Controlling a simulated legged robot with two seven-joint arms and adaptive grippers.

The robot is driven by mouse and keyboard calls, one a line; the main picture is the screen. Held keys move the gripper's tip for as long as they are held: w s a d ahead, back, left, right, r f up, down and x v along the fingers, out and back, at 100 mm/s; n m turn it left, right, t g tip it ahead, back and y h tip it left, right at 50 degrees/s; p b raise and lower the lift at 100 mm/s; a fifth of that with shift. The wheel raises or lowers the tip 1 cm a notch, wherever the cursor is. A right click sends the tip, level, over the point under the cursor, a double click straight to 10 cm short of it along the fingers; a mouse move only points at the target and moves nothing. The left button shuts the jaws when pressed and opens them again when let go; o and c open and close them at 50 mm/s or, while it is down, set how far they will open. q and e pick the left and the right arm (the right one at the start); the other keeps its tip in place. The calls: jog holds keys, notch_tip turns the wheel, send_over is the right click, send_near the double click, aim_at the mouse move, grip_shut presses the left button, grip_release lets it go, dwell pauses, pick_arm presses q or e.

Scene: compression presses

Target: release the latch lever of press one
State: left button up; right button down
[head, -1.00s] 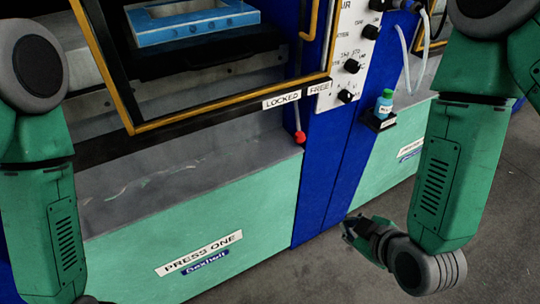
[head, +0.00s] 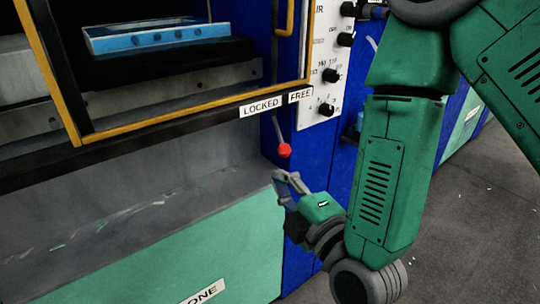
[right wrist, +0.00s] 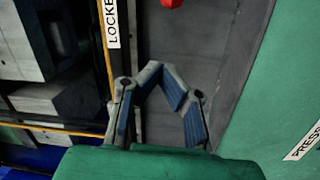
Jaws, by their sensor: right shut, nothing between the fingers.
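The latch lever is a thin rod with a red ball knob (head: 284,150), hanging below the press frame in the head view. Its rod meets the frame under the right end of the LOCKED label (head: 261,107), left of the FREE label (head: 300,95). In the right wrist view the red knob (right wrist: 171,3) is cut by the top edge. My right gripper (head: 279,178) is shut and empty, just below the knob, with a small gap in the picture. Its fingers also show in the right wrist view (right wrist: 163,82). My left gripper is not in view.
Press one's green front panel (head: 160,270) and grey ledge (head: 120,205) lie left of my gripper. A yellow-edged door frame (head: 190,117) is above, with a blue part (head: 155,38) behind it. A knobbed control panel (head: 322,60) and blue post stand to the right.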

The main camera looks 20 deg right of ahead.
jog(key=f+x, duration=0.1)
jog(key=x, duration=0.9)
jog(key=d, duration=0.3)
jog(key=shift+s+d, duration=0.2)
jog(key=shift+d, duration=0.2)
jog(key=shift+a, duration=0.2)
